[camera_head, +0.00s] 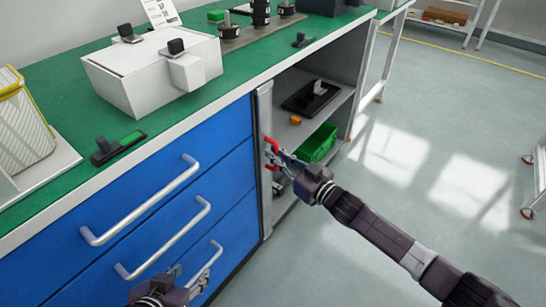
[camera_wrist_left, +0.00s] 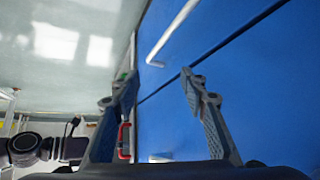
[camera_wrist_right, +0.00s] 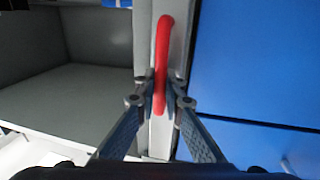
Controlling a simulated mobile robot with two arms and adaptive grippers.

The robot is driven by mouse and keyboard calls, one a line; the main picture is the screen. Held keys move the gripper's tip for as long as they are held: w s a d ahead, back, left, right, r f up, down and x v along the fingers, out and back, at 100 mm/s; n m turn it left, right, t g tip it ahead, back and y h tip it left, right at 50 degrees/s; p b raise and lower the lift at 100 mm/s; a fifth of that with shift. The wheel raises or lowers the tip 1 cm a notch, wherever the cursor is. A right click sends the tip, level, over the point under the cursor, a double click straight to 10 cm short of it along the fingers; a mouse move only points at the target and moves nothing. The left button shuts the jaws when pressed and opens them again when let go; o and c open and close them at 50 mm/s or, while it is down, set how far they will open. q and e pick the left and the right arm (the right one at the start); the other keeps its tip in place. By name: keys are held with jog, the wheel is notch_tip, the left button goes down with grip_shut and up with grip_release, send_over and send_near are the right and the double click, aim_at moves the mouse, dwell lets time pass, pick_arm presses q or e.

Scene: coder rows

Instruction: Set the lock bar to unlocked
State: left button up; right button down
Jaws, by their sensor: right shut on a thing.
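A black bar with a raised block and a green patch (camera_head: 130,138) lies on the bench's left part.
Blue drawers with grey bar handles (camera_head: 165,220) fill the front. A white box (camera_head: 150,70) and a wire basket (camera_head: 22,130) stand on the green bench. A green bin (camera_head: 318,145) and an orange block (camera_head: 295,120) are in the open cabinet.

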jog(key=shift+w+d+r, duration=0.1)
jog(key=shift+w+d, duration=0.05)
jog(key=shift+d, duration=0.1)
jog(key=c, duration=2.3)
grip_release()
jog(key=v, duration=1.2)
jog(key=shift+a, duration=0.1)
